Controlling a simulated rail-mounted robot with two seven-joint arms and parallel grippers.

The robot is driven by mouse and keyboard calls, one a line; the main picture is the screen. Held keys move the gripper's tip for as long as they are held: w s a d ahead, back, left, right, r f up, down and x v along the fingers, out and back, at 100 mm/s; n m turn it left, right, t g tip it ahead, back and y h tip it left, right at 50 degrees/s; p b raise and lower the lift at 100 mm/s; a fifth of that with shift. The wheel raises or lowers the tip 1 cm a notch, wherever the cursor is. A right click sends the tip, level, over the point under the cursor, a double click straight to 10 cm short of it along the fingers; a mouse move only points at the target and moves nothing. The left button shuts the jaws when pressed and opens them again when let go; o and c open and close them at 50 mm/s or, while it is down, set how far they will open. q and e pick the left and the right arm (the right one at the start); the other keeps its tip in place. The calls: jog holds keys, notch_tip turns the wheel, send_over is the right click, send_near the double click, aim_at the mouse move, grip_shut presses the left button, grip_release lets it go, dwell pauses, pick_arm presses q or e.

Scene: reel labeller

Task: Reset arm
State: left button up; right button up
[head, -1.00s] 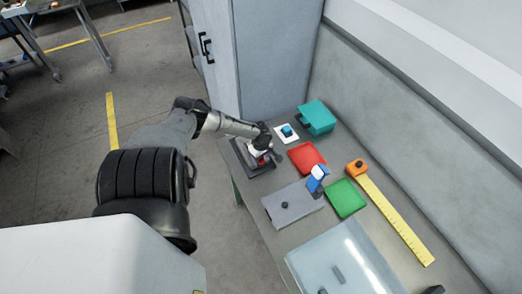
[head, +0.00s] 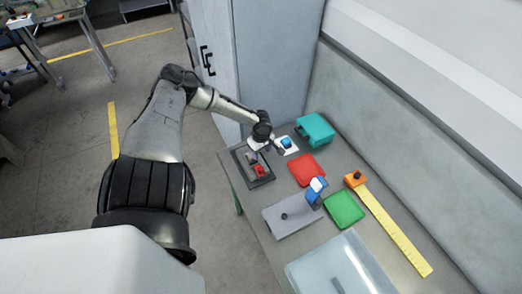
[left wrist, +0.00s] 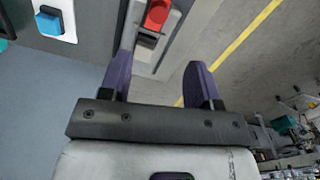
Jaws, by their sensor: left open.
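My left gripper (head: 258,150) is above the device's far end. In the left wrist view its two dark fingers (left wrist: 161,68) are spread with nothing between them. The device lies beyond the fingertips, and I cannot tell whether they touch it. The arm's wrist partly covers the device's far end in the head view. My right gripper is not in view.
A white plate with a blue block (head: 286,142) is beside the gripper. A teal box (head: 315,130), red tray (head: 306,170), green tray (head: 344,209), yellow ruler (head: 398,229), grey plate (head: 290,217) and clear bin (head: 342,266) fill the bench. A cabinet (head: 275,60) stands behind.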

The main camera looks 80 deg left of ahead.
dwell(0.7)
pick_arm(q)
jog(key=s+d+r+m+t+p, duration=0.1)
jog(key=d+r+m, duration=0.2)
jog(key=d+m, duration=0.5)
jog(key=s+d+r+m+t, duration=0.1)
jog(key=d+r+m, duration=0.2)
jog(key=d+m, duration=0.6)
jog(key=s+d+r+m+t+p, duration=0.1)
jog(key=d+m, duration=0.7)
jog(key=d, duration=1.7)
notch_tip(320, 180, up, 2)
jog(key=shift+s+r+m+t+p, duration=0.1)
jog(key=shift+s+m+t+p, duration=0.25)
jog(key=shift+s, duration=0.25)
